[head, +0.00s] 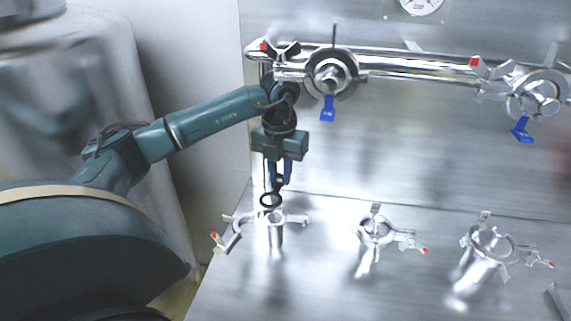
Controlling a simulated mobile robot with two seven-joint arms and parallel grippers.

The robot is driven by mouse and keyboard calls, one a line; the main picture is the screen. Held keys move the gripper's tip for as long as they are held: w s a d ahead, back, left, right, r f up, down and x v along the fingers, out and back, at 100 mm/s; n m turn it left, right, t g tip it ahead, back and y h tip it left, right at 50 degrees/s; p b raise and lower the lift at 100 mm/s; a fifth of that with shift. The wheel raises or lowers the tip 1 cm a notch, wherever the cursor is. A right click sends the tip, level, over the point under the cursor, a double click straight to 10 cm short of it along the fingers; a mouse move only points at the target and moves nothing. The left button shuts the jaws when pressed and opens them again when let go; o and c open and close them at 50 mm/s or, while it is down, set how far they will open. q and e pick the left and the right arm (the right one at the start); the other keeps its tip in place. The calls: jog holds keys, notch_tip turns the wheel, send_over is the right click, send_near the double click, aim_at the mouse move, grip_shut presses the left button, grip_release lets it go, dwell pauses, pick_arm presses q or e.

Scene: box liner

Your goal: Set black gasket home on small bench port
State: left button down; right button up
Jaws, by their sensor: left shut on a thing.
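My left gripper (279,185) hangs pointing down over the left part of the bench and is shut on the black gasket (271,200). The gasket is a thin dark ring, held roughly level. It appears a little above the left bench port (276,236), a short upright metal tube that looks the narrowest of the three ports. An open clamp with a red tip (224,239) spreads around this port. The exact gap and alignment between gasket and port rim cannot be told from this angle. My right gripper is not in view.
Two other ports with open clamps stand on the bench (330,290): a middle one (377,232) and a wider right one (490,245). A horizontal pipe (415,63) with blue-handled valves (328,108) runs along the back wall, close to my left wrist.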

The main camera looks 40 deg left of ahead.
pick_arm(q)
jog(key=shift+w+a+f+n+b, duration=0.2)
jog(key=shift+a+f+n+b, duration=0.1)
jog(key=shift+f+n+b, duration=0.2)
jog(key=shift+w+a+f+n+b, duration=0.15)
jog(key=shift+a+f+n+b, duration=0.15)
jog(key=shift+f+n+b, duration=0.2)
jog(key=shift+d+f+b, duration=0.1)
jog(key=shift+f+b, duration=1.35)
jog(key=shift+f, duration=0.65)
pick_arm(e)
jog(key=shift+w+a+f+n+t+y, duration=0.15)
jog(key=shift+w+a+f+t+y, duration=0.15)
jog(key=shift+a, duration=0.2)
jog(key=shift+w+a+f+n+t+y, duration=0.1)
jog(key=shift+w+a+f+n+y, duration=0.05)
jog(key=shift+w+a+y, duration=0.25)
pick_arm(q)
jog(key=shift+f, duration=0.35)
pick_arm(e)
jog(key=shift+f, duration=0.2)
pick_arm(q)
jog(key=c, duration=1.2)
grip_release()
jog(key=shift+c, duration=0.2)
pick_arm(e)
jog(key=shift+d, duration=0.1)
